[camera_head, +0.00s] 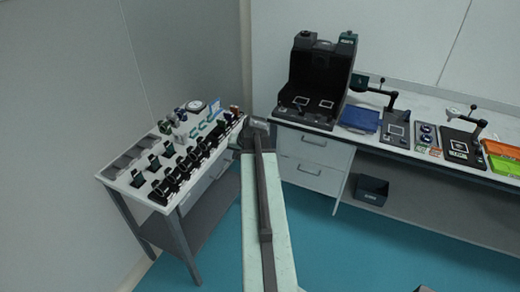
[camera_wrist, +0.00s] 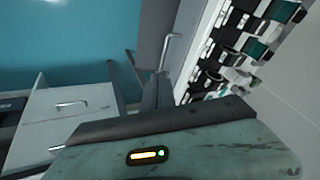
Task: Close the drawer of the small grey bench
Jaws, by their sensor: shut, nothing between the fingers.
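The small grey bench (camera_head: 117,182) stands at the left in the head view, its top crowded with optical parts. Its pale drawer front (camera_head: 217,167) shows under the top, partly hidden by my arm. In the wrist view the drawer's bar handle (camera_wrist: 170,48) shows beside the bench edge, above my own green-grey arm part. How far the drawer stands out is hard to tell. My gripper (camera_head: 256,131) is shut and empty, by the right end of the bench in the head view. Its fingertips are not clear, and I cannot tell whether it touches the drawer.
A long bench (camera_head: 415,150) with white drawers (camera_head: 309,171) stands at the back right, close to my gripper. A dark bin (camera_head: 372,190) is under it. The bench's lower shelf (camera_head: 205,225) is empty.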

